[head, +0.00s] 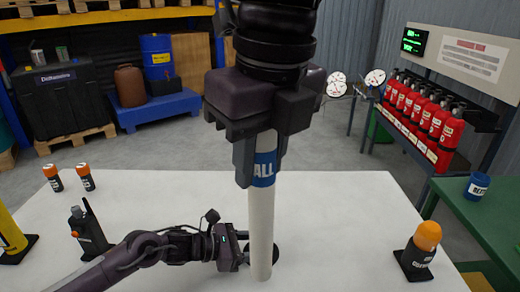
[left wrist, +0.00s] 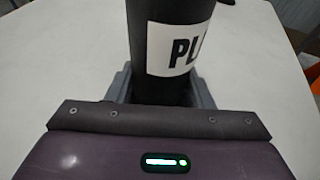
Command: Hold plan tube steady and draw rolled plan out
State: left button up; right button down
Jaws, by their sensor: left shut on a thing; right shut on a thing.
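The rolled plan (head: 261,215) is a long white roll with a blue band lettered "ALL". It hangs upright in the head view. My right gripper (head: 262,160) comes down from the top and is shut on it near the band. The roll's lower end shows in front of the dark plan tube (head: 275,254), outside it. The roll hides most of the tube there. My left gripper (head: 243,250) is shut on the tube. In the left wrist view the black tube (left wrist: 148,40), with a white label starting "PL", sits between the grey fingers (left wrist: 165,85).
The white table (head: 345,210) is mostly clear around the tube. An orange-topped beacon (head: 423,245) stands at right, a black radio (head: 90,235) at left, and two small orange-capped items (head: 69,179) behind it. Red extinguishers (head: 425,115) line a rack beyond.

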pick_arm(q)
jog(key=o, duration=0.8)
jog(key=shift+o, duration=0.2)
